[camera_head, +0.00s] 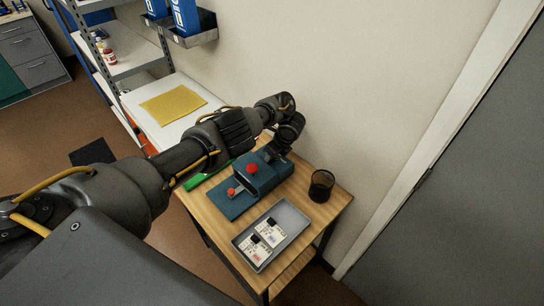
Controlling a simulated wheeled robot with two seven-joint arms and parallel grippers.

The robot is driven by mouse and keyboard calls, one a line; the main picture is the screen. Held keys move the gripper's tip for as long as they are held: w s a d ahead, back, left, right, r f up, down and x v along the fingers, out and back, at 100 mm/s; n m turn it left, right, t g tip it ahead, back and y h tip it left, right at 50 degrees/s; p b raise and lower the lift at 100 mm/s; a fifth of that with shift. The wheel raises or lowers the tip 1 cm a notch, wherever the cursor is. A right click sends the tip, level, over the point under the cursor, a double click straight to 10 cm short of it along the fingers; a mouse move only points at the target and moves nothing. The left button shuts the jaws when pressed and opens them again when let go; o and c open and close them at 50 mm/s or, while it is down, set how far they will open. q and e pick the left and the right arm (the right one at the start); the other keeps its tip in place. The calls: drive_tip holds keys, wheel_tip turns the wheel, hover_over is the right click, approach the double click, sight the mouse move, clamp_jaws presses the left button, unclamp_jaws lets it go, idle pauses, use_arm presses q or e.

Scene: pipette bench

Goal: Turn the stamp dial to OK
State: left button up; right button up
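The blue stamp device (268,176) stands on the small wooden table (219,231). It has a red knob (252,169) on top and a smaller red knob (231,191) on a pale lever at its front left. No dial or OK mark can be made out from here. My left arm comes in from the left and bends down behind the device. My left gripper (272,154) is at the device's back edge, close to or touching it. Its fingers are too small and dark to tell whether they are open. My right gripper is not in view.
A grey tray (297,232) with two labelled cards lies at the table's front. A black mesh cup (321,186) stands at the right. A green strip (207,174) lies at the left under my arm. The wall is close behind the table.

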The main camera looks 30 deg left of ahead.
use_arm(q)
drive_tip(key=shift+n+b, duration=0.35)
drive_tip(key=shift+n, duration=0.25)
drive_tip(key=o, duration=1)
drive_tip(key=shift+w+g, duration=0.1)
drive_tip(key=shift+g, duration=0.2)
